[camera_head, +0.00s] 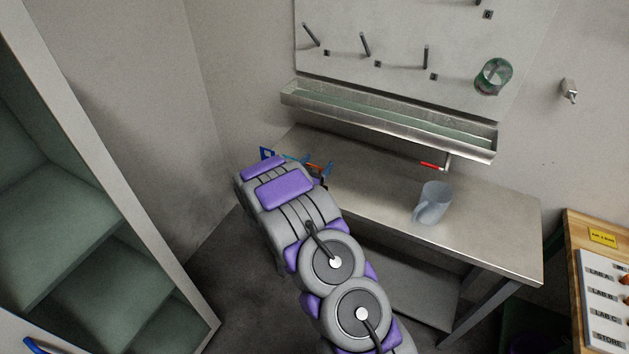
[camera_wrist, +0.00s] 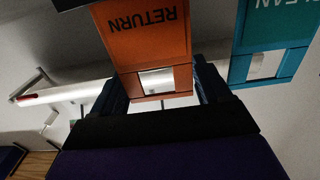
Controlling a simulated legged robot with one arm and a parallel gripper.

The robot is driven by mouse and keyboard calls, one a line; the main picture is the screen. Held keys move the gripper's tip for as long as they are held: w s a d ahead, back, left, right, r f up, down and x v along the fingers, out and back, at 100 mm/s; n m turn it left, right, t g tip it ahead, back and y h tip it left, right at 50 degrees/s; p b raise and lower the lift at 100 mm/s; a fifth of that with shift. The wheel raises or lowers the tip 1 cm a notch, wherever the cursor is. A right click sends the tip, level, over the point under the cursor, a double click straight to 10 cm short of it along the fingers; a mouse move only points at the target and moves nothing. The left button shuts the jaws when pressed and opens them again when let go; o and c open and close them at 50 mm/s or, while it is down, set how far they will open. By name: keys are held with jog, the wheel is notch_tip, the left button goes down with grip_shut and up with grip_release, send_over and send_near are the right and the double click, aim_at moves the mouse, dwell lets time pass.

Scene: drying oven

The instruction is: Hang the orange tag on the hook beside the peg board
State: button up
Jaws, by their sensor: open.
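The orange tag (camera_wrist: 145,45), marked RETURN, appears upside down in the wrist view. Its lower end, with a pale window, lies between the fingers of my gripper (camera_wrist: 160,88), which is open around it. In the head view my arm hides most of the gripper; only a bit of orange (camera_head: 317,166) shows beyond the wrist, at the table's left end. The hook (camera_head: 569,91) is a small metal fitting on the wall, right of the peg board (camera_head: 400,25); nothing hangs on it. What holds the tag up is hidden.
A teal tag (camera_wrist: 272,45), marked CLEAN, is close beside my right finger. A labelled board (camera_head: 603,300) is at lower right.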

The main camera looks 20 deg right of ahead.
jog(key=shift+w+d, duration=0.2)
jog(key=shift+w, duration=0.05)
jog(key=c, duration=1)
jog(key=shift+r, duration=0.15)
